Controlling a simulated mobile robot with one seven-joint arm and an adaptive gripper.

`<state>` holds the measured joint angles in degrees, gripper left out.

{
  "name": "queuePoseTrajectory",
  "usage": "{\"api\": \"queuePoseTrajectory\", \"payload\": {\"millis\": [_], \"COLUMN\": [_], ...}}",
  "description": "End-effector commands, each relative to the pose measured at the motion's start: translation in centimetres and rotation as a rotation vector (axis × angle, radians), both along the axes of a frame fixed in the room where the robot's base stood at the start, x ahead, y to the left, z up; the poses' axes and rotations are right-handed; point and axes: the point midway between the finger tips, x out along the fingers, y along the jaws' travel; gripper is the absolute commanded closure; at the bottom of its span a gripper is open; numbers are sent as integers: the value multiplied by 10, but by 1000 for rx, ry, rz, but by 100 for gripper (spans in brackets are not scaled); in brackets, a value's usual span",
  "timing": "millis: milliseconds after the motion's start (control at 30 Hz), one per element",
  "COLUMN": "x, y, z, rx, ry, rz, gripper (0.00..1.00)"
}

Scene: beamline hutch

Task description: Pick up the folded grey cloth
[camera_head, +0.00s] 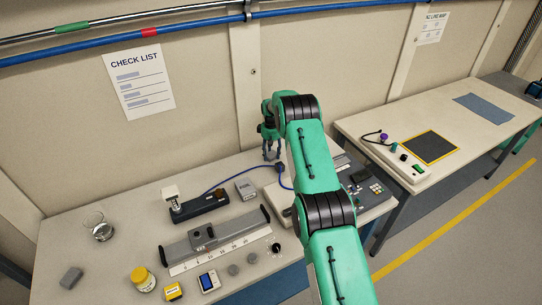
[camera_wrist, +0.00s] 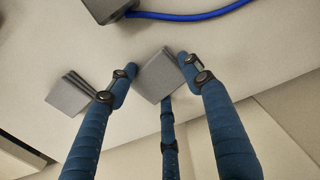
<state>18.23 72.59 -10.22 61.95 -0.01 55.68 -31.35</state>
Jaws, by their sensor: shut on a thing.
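In the wrist view, a small grey folded cloth (camera_wrist: 156,78) sits between the fingertips of my gripper (camera_wrist: 160,76). My blue, black-jointed fingers are shut on it, one on each side and one below it in the picture. In the head view, my gripper (camera_head: 271,146) points down near the wall, at the back of the left bench. The cloth cannot be made out there. A second grey piece with layered edges (camera_wrist: 70,95) lies left of my fingers in the wrist view.
The left bench (camera_head: 135,210) holds a glass beaker (camera_head: 101,230), a black device with a blue cable (camera_head: 199,206), a scaled rail (camera_head: 215,238), a yellow-capped jar (camera_head: 143,279) and a grey block (camera_head: 71,278). The right bench (camera_head: 390,120) has a yellow-edged black mat (camera_head: 430,148).

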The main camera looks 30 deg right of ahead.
Motion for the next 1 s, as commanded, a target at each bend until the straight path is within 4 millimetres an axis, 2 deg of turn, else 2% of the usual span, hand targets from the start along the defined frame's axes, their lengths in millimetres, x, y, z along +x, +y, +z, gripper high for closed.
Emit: {"api": "queuePoseTrajectory", "payload": {"millis": [267,600,800,1000], "x": [0,1,1,0], "y": [0,0,0,0], "z": [17,68,92,99], "rx": [0,-1,0,0], "ry": [-1,-2,-1,0], "rz": [0,0,0,0], "gripper": [64,64,64,64]}}
